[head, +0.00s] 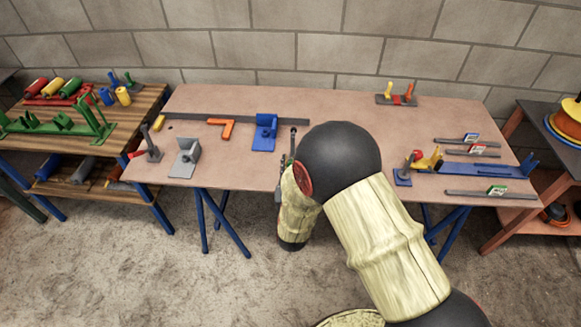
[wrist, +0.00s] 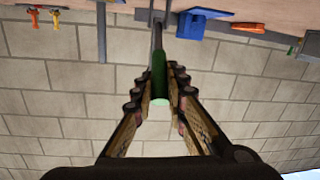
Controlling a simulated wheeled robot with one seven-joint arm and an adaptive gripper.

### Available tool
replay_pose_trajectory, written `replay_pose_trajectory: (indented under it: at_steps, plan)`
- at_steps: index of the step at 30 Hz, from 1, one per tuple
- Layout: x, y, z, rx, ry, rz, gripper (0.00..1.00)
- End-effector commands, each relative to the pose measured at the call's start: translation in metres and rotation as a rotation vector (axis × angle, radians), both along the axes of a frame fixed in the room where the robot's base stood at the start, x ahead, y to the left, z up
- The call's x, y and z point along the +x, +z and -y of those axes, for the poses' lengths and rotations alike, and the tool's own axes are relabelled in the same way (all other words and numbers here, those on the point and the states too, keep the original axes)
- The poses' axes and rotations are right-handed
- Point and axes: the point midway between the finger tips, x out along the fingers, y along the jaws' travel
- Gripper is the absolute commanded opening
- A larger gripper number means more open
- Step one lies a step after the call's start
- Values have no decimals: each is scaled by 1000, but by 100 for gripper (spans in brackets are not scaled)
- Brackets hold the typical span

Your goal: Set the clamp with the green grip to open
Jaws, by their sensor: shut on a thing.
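The green grip (wrist: 159,78) of the clamp shows in the wrist view, between the two fingers of my gripper (wrist: 157,90). The fingers are closed around it on both sides. A grey clamp bar (wrist: 157,30) runs from the grip toward the table edge at the top of that picture. In the head view my arm covers the green grip and most of the gripper; only a dark upright piece (head: 293,142) shows at the table's front edge. Whether the clamp stands open or closed cannot be told.
The brown table (head: 330,105) also carries a blue bracket (head: 264,132), an orange angle piece (head: 226,129), a red-handled clamp (head: 150,152) and a back clamp with yellow and orange grips (head: 397,97). A blue vise (head: 470,172) lies right. Shelves stand left.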

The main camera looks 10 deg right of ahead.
Motion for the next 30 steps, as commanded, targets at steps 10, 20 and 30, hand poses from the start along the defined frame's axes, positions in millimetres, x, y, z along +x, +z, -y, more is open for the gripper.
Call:
replay_pose_trajectory:
  at_steps: [10,20,30]
  plan:
    - [-4,-7,0,-12,-1,22,0]
    - [-4,-7,0,-12,0,19,15]
    - [-3,-5,0,-11,0,26,33]
